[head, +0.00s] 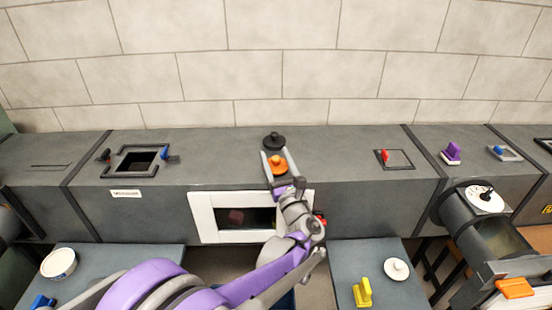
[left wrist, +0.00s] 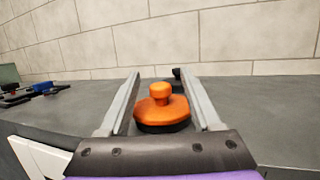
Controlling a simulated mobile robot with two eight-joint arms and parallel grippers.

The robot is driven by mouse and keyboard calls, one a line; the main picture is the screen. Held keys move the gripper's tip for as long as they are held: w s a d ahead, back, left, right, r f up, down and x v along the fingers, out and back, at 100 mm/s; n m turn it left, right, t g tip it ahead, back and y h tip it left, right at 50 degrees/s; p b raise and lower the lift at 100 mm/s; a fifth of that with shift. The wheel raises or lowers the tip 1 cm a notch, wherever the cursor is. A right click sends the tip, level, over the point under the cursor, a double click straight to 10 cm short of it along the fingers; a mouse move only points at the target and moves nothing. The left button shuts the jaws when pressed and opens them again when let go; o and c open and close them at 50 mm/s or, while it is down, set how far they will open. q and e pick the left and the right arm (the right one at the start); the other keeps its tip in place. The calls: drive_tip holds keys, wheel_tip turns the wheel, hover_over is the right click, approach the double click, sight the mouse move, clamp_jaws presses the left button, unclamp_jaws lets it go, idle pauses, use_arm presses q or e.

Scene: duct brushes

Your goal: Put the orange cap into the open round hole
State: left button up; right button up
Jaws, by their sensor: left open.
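The orange cap (head: 277,164), a disc with a round knob, is on top of the grey duct, behind the white-framed window. It also shows in the left wrist view (left wrist: 161,108), with a black part under its rim. My left gripper (head: 277,152) is open, with one finger on each side of the cap; in the left wrist view a gap shows beside the cap. A black knobbed cap (head: 274,140) is just behind it, partly hidden in the left wrist view (left wrist: 177,74). I see no open round hole; whether one lies under a cap is hidden. My right gripper is not in view.
A square opening (head: 137,160) with a raised frame is on the duct at left. A framed panel with a red handle (head: 385,156) is at right. A yellow-handled piece (head: 362,293) and a white disc (head: 396,269) are on the front table. A tiled wall stands behind.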

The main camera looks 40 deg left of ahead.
use_arm(q)
drive_tip(key=shift+d, duration=0.1)
drive_tip(key=v, duration=1.1)
drive_tip(key=s+f+n+g+h+p, duration=0.6)
drive_tip(key=s+n+h, duration=0.2)
drive_tip(key=s+n, duration=0.4)
drive_tip(key=s+d+n+h+p, duration=0.4)
drive_tip(key=d+n+h, duration=0.5)
drive_tip(key=d+n, duration=0.3)
drive_tip(key=shift+s+d+f+n+p, duration=0.25)
drive_tip(key=shift+s+d+n+p, duration=0.05)
drive_tip(key=shift+s+d, duration=0.5)
drive_tip(key=shift+s+d+h, duration=0.1)
drive_tip(key=shift+h, duration=0.2)
drive_tip(key=shift+c, duration=0.3)
